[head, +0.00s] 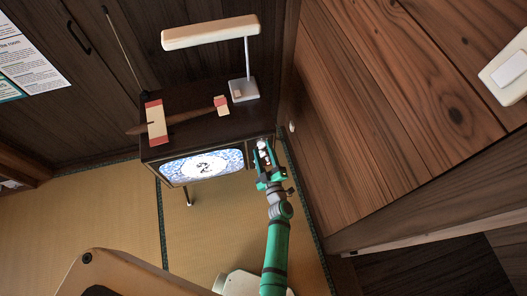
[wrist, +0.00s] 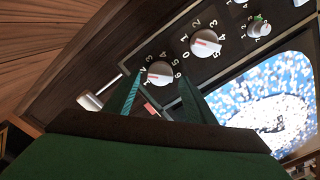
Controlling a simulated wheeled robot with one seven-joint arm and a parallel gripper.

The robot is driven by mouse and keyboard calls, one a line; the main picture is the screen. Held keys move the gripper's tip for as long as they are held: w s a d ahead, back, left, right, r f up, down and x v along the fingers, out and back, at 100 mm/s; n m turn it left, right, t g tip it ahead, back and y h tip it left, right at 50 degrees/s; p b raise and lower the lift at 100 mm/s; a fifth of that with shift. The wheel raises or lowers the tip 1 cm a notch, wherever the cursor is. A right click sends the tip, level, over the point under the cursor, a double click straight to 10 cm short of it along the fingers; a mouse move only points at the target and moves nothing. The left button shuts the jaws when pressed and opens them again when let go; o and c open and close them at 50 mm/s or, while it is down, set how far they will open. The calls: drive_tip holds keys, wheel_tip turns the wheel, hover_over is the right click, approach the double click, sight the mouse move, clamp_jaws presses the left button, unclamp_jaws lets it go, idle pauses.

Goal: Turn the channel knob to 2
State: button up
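An old television (head: 203,165) with a lit screen stands against the wall in the head view. In the wrist view its dark panel holds two large pale dials with numbers around them, each with a red mark: a farther dial (wrist: 206,43) and a nearer dial (wrist: 159,73). I cannot tell for sure which is the channel knob or exactly which number each mark meets. My gripper (head: 263,152) is at the television's right front. In the wrist view my gripper's fingers (wrist: 160,95) are apart, and the nearer dial shows between their tips. Contact with it is not clear.
A small knob (wrist: 259,28) sits beyond the dials on the panel. A wooden cabinet (head: 385,110) stands close on the right. Tatami floor (head: 120,215) is open at the left.

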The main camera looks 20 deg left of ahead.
drive_tip(key=v, duration=1)
drive_tip(key=shift+s+d, duration=0.25)
drive_tip(key=shift+s, duration=0.1)
drive_tip(key=shift+d, duration=0.1)
drive_tip(key=s+d+r+m+h, duration=0.5)
drive_tip(key=s+r+m, duration=0.3)
drive_tip(key=s+r, duration=0.2)
drive_tip(key=s+d+r+m+h, duration=0.5)
drive_tip(key=s+r+m, duration=0.2)
drive_tip(key=s+r, duration=0.4)
drive_tip(key=s, duration=0.4)
drive_tip(key=shift+s+d+r+m, duration=0.15)
drive_tip(key=shift+s+d+m, duration=0.1)
drive_tip(key=shift+m, duration=0.15)
